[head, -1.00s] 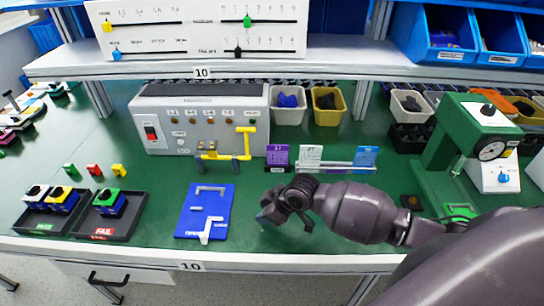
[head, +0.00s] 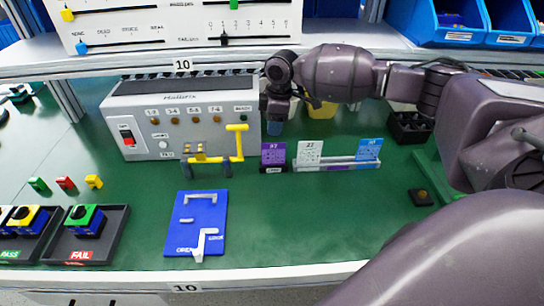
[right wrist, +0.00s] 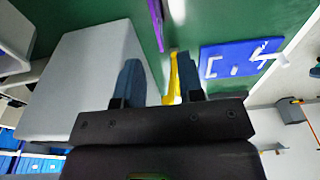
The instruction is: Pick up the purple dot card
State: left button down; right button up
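The purple dot card (head: 273,153) stands upright in a holder at the left end of a row of three cards. A white card (head: 309,151) and a blue card (head: 369,149) stand to its right. My right gripper (head: 275,125) points down above and behind the purple card, apart from it. In the right wrist view its two blue fingers (right wrist: 158,80) are spread with nothing gripped between them. A purple edge (right wrist: 156,20) shows ahead of them at the top. My left gripper is in no view.
A blue fixture plate (head: 197,218) lies in front. The shelf (head: 150,63) is close above my right arm.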

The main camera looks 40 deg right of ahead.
send_over(273, 149)
notch_tip(273, 149, down, 4)
jog(key=shift+f+b, duration=0.25)
jog(key=shift+b, duration=0.05)
jog(key=shift+w+f+b, duration=0.15)
jog(key=shift+f+b, duration=0.2)
jog(key=shift+f, duration=2.3)
jog(key=shift+r, duration=0.1)
grip_shut()
